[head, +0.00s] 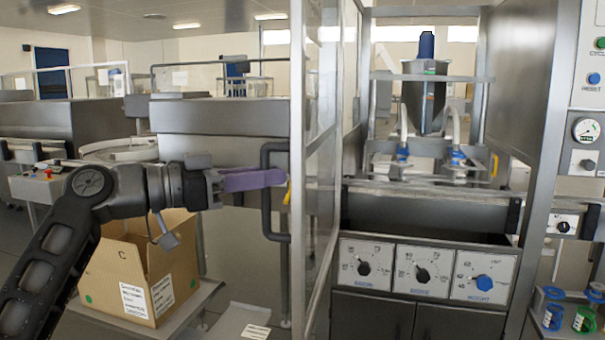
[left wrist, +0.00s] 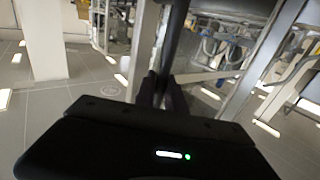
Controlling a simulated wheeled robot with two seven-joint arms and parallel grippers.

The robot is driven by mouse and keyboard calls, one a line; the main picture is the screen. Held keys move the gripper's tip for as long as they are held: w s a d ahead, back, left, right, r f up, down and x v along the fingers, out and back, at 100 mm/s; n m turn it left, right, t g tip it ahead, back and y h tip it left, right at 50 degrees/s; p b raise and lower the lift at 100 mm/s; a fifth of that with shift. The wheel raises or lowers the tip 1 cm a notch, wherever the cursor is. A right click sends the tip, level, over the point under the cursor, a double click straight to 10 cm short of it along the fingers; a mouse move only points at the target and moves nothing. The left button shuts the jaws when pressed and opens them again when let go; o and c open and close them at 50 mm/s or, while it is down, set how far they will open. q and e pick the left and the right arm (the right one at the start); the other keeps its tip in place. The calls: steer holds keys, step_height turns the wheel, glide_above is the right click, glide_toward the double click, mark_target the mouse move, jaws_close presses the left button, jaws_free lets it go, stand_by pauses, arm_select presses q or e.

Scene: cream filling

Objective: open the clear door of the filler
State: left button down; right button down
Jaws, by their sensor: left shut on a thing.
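The clear door (head: 321,170) of the filler has a grey metal frame and stands swung out, seen nearly edge-on, at the left of the filler's opening. Its black bar handle (head: 268,212) is on the door's left side. My left gripper (head: 275,178), with purple fingers, is shut on the handle near its upper part. In the left wrist view, the dark fingers (left wrist: 160,90) close around the dark handle bar (left wrist: 176,40). The fingertips are partly hidden behind the handle in the head view. My right gripper is not in view.
Inside the filler are a metal hopper (head: 424,100) and nozzles with blue fittings. A panel with knobs (head: 422,268) is below. A cardboard box (head: 145,265) stands at lower left, below my left arm. Jars with blue and green rings (head: 583,318) stand at lower right.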

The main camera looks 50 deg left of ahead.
arm_select(q)
steer(key=shift+s+a+r, duration=0.1)
steer(key=shift+s+a, duration=0.35)
steer(key=shift+a, duration=0.25)
steer(key=shift+s+a+r, duration=0.1)
steer(key=shift+s+a, duration=0.35)
steer(key=shift+a, duration=0.25)
steer(key=c, duration=1.4)
jaws_free()
steer(key=shift+w+f, duration=0.1)
steer(key=s+a, duration=0.1)
steer(key=s, duration=0.6)
steer(key=shift+s+a+p, duration=0.15)
steer(key=shift+s+p, duration=0.2)
